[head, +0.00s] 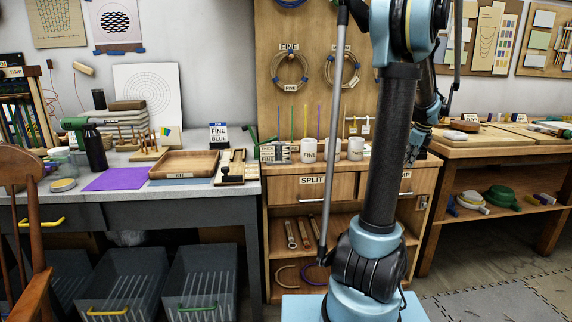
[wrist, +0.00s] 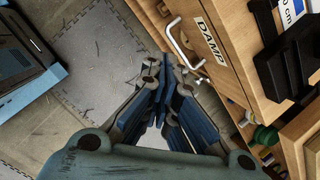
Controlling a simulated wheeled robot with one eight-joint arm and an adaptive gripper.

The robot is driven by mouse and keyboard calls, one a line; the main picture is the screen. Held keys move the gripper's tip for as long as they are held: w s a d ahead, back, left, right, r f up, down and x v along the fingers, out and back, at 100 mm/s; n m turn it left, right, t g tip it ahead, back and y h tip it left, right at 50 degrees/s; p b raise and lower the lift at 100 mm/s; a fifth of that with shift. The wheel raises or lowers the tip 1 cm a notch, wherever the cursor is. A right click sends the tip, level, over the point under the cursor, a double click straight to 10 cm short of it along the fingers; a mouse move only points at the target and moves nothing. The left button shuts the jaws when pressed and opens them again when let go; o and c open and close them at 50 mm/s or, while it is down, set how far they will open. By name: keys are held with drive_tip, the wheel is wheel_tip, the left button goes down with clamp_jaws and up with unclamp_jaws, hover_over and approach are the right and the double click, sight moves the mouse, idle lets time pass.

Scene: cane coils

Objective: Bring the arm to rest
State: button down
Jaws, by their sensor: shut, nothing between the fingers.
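My gripper (wrist: 172,103) shows in the wrist view, its blue-padded fingers closed together with nothing held. It is over the floor, in front of a wooden cabinet. A drawer labelled DAMP (wrist: 211,38) with a metal handle (wrist: 183,45) is to the right of the fingertips in that view. I cannot tell whether the fingers touch the handle. In the head view my arm (head: 392,150) rises in front of the wooden cabinet and bends back behind itself at the upper right. The gripper is not clear in the head view.
A grey workbench (head: 130,190) at left holds a tray labelled KIT (head: 185,163) and a purple sheet (head: 118,179). A wooden chair (head: 22,190) stands at far left. A wooden bench (head: 490,147) is at right. Open floor with mats (head: 500,300) lies at the lower right.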

drive_tip(key=s+a+n+g, duration=0.1)
drive_tip(key=s+a+n, duration=0.6)
drive_tip(key=a, duration=0.4)
drive_tip(key=s+a+n, duration=0.6)
drive_tip(key=s+a, duration=0.2)
drive_tip(key=a, duration=0.2)
drive_tip(key=s+a+f+n, duration=0.4)
drive_tip(key=s+f+n, duration=0.1)
drive_tip(key=s, duration=0.3)
drive_tip(key=s+a+f+n, duration=0.5)
drive_tip(key=s+f+n, duration=0.1)
drive_tip(key=s+n, duration=0.2)
drive_tip(key=shift+s+f+n+h, duration=0.15)
drive_tip(key=shift+s+n+h, duration=0.15)
drive_tip(key=shift+s, duration=0.4)
drive_tip(key=shift+a, duration=0.1)
drive_tip(key=shift+w+f, duration=0.2)
drive_tip(key=shift+w, duration=0.25)
